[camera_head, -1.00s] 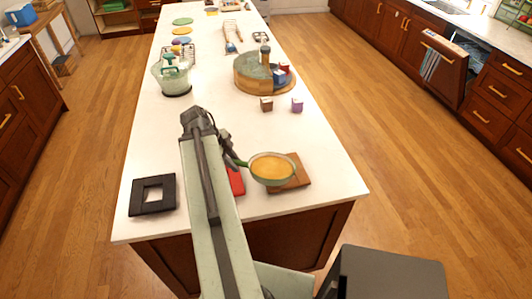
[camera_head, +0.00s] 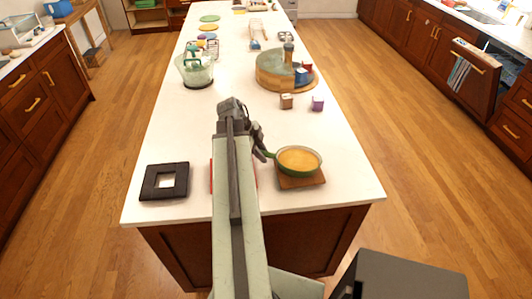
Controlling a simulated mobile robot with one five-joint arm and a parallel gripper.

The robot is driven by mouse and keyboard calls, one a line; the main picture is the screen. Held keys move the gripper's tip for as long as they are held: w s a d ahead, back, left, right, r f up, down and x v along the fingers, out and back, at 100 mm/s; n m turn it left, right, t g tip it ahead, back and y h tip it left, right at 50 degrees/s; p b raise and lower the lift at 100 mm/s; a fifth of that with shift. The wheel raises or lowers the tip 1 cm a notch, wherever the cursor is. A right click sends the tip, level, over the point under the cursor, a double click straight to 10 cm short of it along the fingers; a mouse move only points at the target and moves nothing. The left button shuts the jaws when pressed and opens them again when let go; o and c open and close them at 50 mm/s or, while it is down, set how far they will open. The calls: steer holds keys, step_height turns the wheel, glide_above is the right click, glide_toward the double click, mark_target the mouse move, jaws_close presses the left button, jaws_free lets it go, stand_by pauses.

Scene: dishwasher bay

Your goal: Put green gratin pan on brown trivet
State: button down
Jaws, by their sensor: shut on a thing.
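The green gratin pan (camera_head: 298,161), with a yellow-orange inside, is at the front right of the white counter. It is over the brown trivet (camera_head: 302,182), whose front part shows below the pan. I cannot tell whether the pan touches the trivet or hovers just above it. My gripper (camera_head: 264,153) is at the pan's left side, shut on its handle. My arm partly hides the fingers.
A black square frame (camera_head: 164,182) lies at the front left. A red item (camera_head: 212,175) is mostly hidden by my arm. Two small boxes (camera_head: 287,101) (camera_head: 317,103) and a round wooden stand (camera_head: 272,82) are farther back. A glass bowl (camera_head: 195,70) stands back left.

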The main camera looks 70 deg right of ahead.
steer(key=c, duration=1.3)
jaws_free()
steer(key=shift+o, duration=0.2)
steer(key=shift+p, duration=0.3)
steer(key=p+v, duration=1)
steer(key=v, duration=0.2)
steer(key=shift+p, duration=0.35)
